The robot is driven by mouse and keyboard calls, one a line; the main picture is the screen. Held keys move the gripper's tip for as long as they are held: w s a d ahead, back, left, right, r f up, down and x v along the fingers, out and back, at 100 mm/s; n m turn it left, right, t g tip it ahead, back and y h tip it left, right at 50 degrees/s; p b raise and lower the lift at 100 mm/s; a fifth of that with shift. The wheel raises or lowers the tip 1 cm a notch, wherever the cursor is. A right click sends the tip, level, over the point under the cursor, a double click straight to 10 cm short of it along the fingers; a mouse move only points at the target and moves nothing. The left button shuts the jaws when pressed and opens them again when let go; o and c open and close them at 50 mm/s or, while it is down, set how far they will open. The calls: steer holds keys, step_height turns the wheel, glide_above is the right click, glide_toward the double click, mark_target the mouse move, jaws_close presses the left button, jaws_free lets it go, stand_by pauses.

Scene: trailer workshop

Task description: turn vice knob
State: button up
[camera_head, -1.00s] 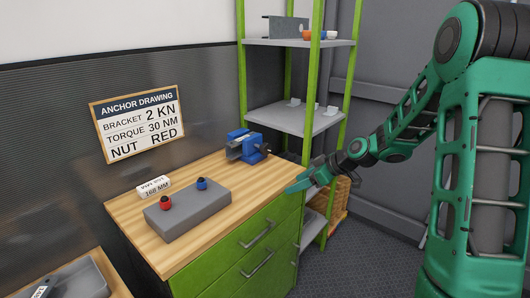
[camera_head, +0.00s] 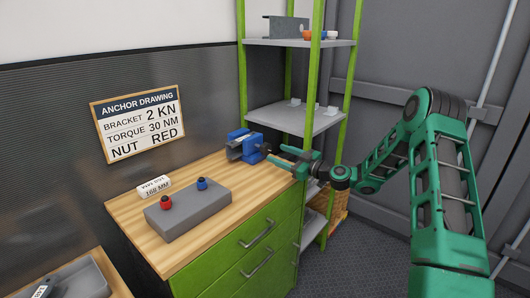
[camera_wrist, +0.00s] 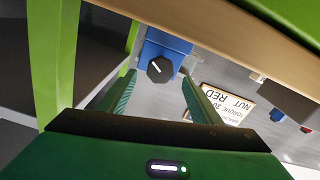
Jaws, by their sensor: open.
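The blue vice (camera_head: 240,147) stands at the back right of the wooden workbench top. Its dark knob (camera_wrist: 160,69) shows in the wrist view, many-sided with a white line on its face, in front of the blue vice body (camera_wrist: 164,42). My green gripper (camera_head: 279,157) is to the right of the vice and points at it. In the wrist view my gripper (camera_wrist: 160,80) is open and empty. The knob appears between its two fingers, beyond the tips, with no visible contact.
A green shelf rack (camera_head: 318,100) stands close behind and beside my gripper. A grey block (camera_head: 188,214) with a red knob and a blue knob, and a white labelled block (camera_head: 154,187), sit on the workbench (camera_head: 134,216). A sign (camera_head: 139,123) hangs on the wall.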

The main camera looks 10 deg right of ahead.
mark_target(268, 150)
steer(key=x, duration=0.7)
steer(key=shift+w+a, duration=0.15)
steer(key=c, duration=1.1)
